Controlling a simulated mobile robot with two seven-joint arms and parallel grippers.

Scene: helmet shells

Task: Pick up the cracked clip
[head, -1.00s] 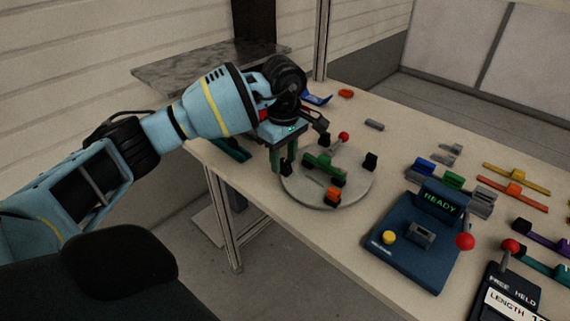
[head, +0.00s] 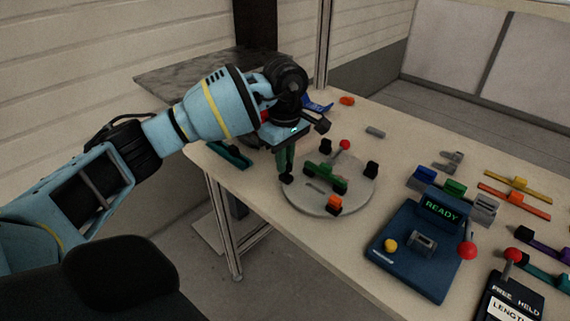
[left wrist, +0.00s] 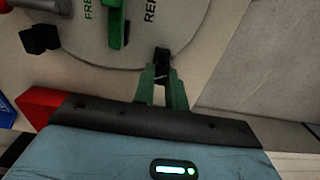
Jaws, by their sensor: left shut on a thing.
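My left gripper (head: 286,174) points down at the left edge of a round grey plate (head: 318,205). Its green fingers are closed on a small black clip (left wrist: 162,54) in the left wrist view. The clip is at the plate's rim; I cannot tell if it still touches the plate, and no crack shows at this size. Another black clip (head: 371,170) is at the plate's right edge, and an orange clip (head: 334,203) is at its front. A green bar (head: 325,177) lies across the plate's middle. My right gripper is not in view.
A red-knobbed lever (head: 345,145) stands at the back of the plate. A blue device (head: 405,265) with a READY display is to the right. Coloured strips and blocks, such as an orange strip (head: 515,194), lie further right. The table's left edge is close to the plate.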

